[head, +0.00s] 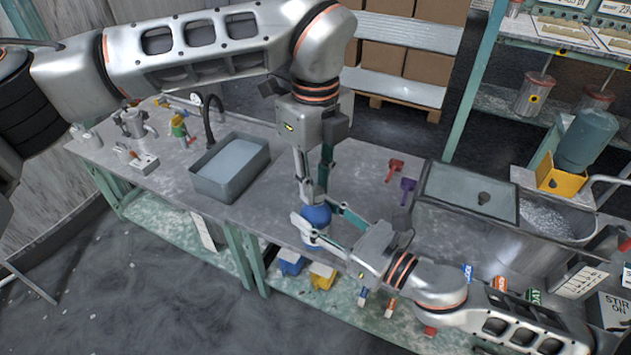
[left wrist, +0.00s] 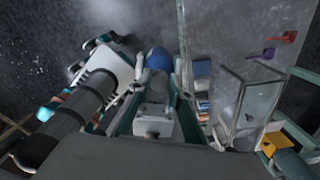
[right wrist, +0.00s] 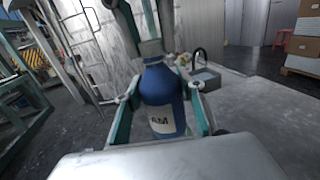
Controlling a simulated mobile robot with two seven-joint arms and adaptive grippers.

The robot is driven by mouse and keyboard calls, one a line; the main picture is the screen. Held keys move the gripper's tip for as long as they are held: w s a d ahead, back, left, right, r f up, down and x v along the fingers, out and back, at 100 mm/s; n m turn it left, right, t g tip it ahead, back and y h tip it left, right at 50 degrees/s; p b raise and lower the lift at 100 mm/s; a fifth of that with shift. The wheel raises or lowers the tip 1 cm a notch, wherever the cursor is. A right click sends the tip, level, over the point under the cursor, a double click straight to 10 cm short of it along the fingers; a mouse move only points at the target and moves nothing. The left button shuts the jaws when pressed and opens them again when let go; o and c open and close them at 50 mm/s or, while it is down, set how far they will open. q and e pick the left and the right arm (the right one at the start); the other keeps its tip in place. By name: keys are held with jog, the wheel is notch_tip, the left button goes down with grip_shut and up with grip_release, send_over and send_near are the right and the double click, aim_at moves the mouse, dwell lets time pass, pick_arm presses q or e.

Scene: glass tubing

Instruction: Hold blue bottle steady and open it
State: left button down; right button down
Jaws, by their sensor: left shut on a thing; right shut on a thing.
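My right gripper (head: 324,228) reaches in from the right and is shut around the bottle's body. In the right wrist view the bottle (right wrist: 160,88) sits between the two fingers, its white label reading "AM" low on the front. My left gripper (head: 314,192) points straight down from above, its fingers shut on the grey cap (right wrist: 151,48) at the top of the bottle.
A grey sink basin (head: 232,168) with a dark faucet is left of the bottle. Red (head: 394,169) and purple (head: 408,187) tools lie to the right, near a metal tank (head: 467,238). Several coloured items sit on the lower shelf. The bench between sink and tools is mostly clear.

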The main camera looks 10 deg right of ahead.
pick_arm(q)
jog(key=shift+w+r, duration=0.15)
jog(key=shift+r, duration=0.15)
jog(key=shift+r, duration=0.75)
jog(key=shift+r, duration=0.1)
